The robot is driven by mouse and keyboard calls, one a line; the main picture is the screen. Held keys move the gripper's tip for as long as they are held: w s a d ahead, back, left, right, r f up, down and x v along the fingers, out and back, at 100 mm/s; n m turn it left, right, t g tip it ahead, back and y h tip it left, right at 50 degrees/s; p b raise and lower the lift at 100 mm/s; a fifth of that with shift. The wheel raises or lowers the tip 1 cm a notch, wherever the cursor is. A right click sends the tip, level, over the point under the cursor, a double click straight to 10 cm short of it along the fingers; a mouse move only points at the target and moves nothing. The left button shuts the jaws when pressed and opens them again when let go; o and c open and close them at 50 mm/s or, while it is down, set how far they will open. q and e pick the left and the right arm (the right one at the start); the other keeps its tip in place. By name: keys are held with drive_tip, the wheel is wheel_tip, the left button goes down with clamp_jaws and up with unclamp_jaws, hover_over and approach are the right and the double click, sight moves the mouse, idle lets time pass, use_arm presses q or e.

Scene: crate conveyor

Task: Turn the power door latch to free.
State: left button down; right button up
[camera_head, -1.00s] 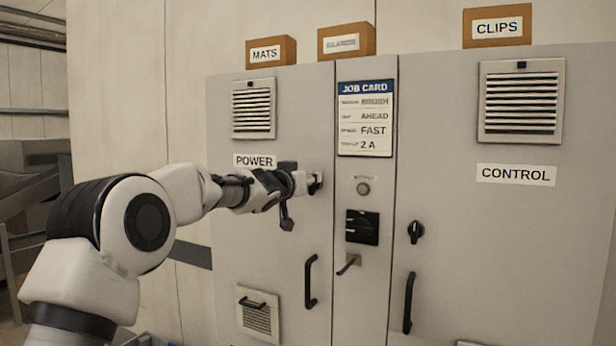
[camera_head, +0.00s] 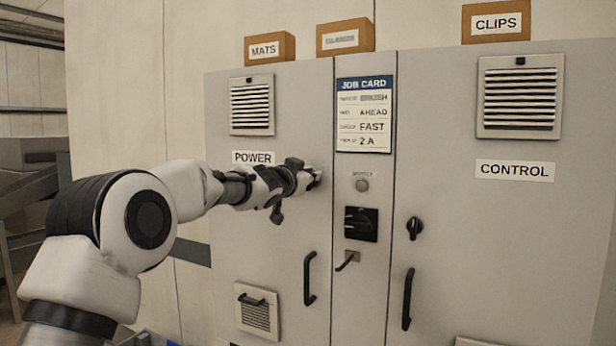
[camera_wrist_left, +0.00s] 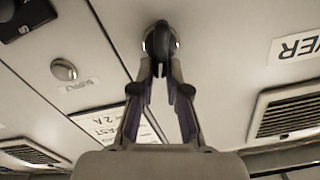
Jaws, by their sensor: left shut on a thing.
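The power door (camera_head: 270,215) is the left cabinet door, under the POWER label (camera_head: 254,158). Its latch is mostly hidden by my gripper in the head view. In the left wrist view the latch (camera_wrist_left: 159,38) is a dark knob on a round metal base, between my fingertips. My left gripper (camera_head: 312,180) is shut on the latch at the door's right edge; it also shows in the left wrist view (camera_wrist_left: 160,68). The door looks closed. My right gripper is not in view.
A black rotary switch (camera_head: 361,224) and a small lever (camera_head: 347,261) sit on the middle panel below the job card (camera_head: 364,115). The control door (camera_head: 480,250) has its own latch (camera_head: 414,228). A black handle (camera_head: 310,278) stands out below my gripper.

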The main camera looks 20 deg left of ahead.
use_arm(q)
drive_tip(key=m+b, duration=0.1)
drive_tip(key=m, duration=0.2)
drive_tip(key=d+f+m+b, duration=0.1)
drive_tip(key=m, duration=0.3)
drive_tip(key=m+b, duration=0.1)
drive_tip(key=m, duration=0.2)
drive_tip(key=shift+d+f+m, duration=0.2)
drive_tip(key=shift+f+m, duration=0.1)
drive_tip(key=shift+m, duration=0.1)
drive_tip(key=shift+f+m+b, duration=0.25)
drive_tip(key=shift+m+b, duration=0.3)
drive_tip(key=shift+m, duration=0.95)
drive_tip(key=c, duration=1.2)
unclamp_jaws()
drive_tip(key=shift+o, duration=0.2)
